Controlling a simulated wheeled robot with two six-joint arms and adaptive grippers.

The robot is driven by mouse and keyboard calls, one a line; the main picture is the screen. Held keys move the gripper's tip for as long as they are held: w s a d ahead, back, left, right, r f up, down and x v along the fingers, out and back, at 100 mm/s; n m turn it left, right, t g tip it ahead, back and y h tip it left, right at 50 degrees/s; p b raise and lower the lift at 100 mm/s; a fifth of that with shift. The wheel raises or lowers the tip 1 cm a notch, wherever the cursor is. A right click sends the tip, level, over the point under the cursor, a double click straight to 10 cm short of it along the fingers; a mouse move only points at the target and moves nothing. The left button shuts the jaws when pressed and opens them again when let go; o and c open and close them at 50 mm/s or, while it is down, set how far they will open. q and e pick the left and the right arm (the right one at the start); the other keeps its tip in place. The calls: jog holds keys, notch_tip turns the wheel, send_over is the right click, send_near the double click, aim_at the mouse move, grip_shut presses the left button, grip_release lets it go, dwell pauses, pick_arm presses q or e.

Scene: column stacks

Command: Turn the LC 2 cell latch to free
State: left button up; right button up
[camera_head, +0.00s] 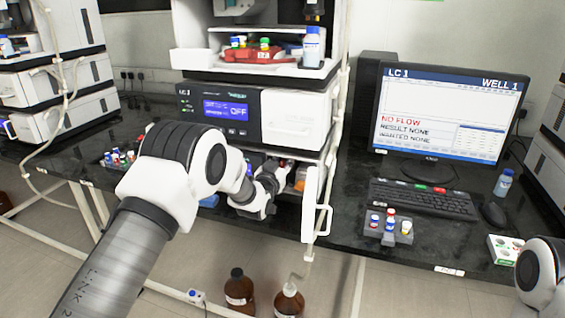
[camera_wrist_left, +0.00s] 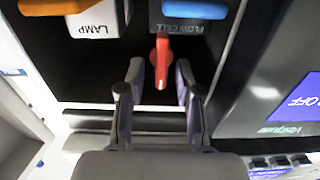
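In the left wrist view a red latch (camera_wrist_left: 161,62) stands out from a dark recess, close to a block labelled FLOW CELL (camera_wrist_left: 190,28). My left gripper (camera_wrist_left: 160,77) is open, one finger on each side of the red latch, with a gap showing on both sides. In the head view my left gripper (camera_head: 272,180) reaches into the open lower bay of the middle stack, and my arm hides much of that bay. The stack's label (camera_head: 183,92) is small and seems to read LC 1; its display (camera_head: 225,109) reads OFF. My right gripper is out of view.
A white open door (camera_head: 310,205) stands right of the bay. In the wrist view a LAMP block (camera_wrist_left: 97,22) with an orange lever (camera_wrist_left: 55,6) is to the left. The monitor (camera_head: 440,115) reads LC 1, NO FLOW. Brown bottles (camera_head: 239,288) stand below the bench.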

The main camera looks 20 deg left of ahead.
pick_arm(q)
jog(key=shift+f, duration=0.1)
grip_shut()
jog(key=shift+m, duration=0.3)
jog(key=m, duration=0.1)
jog(key=m+b, duration=0.1)
jog(key=m, duration=0.1)
jog(key=shift+d+f, duration=0.2)
jog(key=shift+d, duration=0.1)
jog(key=m, duration=0.1)
jog(key=m+b, duration=0.1)
jog(key=m, duration=0.1)
jog(key=m+b, duration=0.1)
jog(key=m, duration=0.1)
jog(key=shift+d+f, duration=0.2)
jog(key=shift+d, duration=0.15)
jog(key=m, duration=0.3)
jog(key=m+b, duration=0.1)
jog(key=shift+d+f, duration=0.2)
jog(key=shift+f, duration=0.1)
jog(key=shift+f+m+b, duration=0.15)
jog(key=shift+m+b, duration=0.1)
jog(key=shift+m, duration=0.7)
jog(key=shift+f+m+b, duration=0.1)
jog(key=shift+m+b, duration=0.15)
jog(key=shift+m, duration=0.7)
